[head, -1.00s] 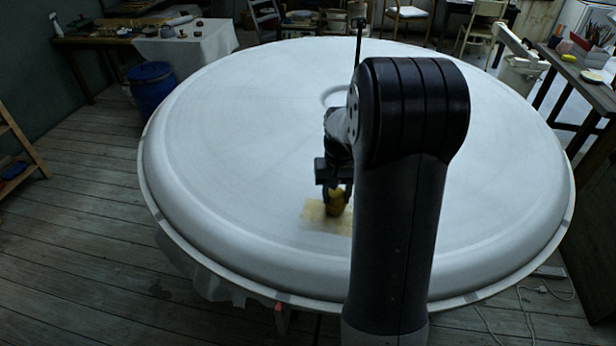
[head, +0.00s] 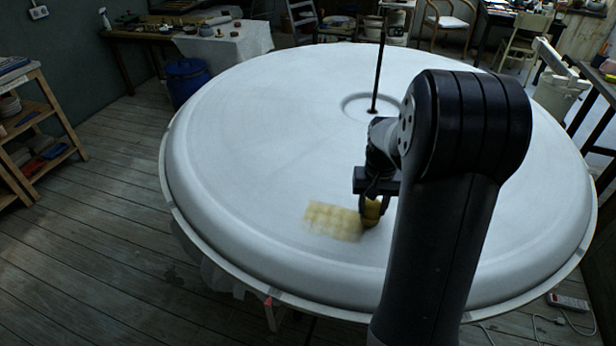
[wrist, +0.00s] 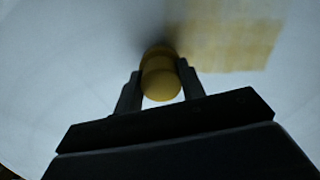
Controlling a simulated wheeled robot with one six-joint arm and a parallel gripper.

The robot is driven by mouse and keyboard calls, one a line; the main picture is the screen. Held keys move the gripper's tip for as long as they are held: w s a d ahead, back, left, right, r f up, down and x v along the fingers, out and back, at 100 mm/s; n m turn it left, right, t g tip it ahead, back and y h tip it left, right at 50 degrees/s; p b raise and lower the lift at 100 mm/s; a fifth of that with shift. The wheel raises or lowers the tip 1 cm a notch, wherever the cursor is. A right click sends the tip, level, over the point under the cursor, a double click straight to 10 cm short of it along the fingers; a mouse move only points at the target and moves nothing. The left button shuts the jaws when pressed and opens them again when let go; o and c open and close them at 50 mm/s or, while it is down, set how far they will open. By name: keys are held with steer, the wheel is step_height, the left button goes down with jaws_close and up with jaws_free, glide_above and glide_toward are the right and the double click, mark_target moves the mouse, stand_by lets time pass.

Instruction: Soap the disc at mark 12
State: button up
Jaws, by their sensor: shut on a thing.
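A large round white plaster disc (head: 250,140) with a raised rim fills the middle of the head view. A yellowish soaped patch (head: 332,221) lies on its near part; it also shows in the wrist view (wrist: 235,45). My gripper (head: 372,205) is shut on a yellow-brown tool (wrist: 160,75) with a rounded end, at the right edge of the patch. The tool's working end is dark and blurred, so I cannot tell whether it touches the plaster. My arm hides part of the disc's right side. No mark number is readable.
A thin dark rod (head: 379,65) stands upright at the disc's centre, inside a shallow ring. A blue barrel (head: 187,80) stands beyond the disc at left. A wooden shelf (head: 40,130) is at far left. Open plank floor lies between.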

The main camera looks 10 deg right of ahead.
mark_target(370, 204)
steer(key=r, duration=0.1)
steer(key=r+p, duration=0.1)
steer(key=shift+w+a+r, duration=0.15)
steer(key=shift+a+r, duration=0.15)
steer(key=shift+r, duration=0.1)
step_height(370, 204, up, 4)
steer(key=p, duration=0.3)
steer(key=shift+d+r, duration=0.1)
steer(key=shift+r, duration=0.15)
stand_by(0.6)
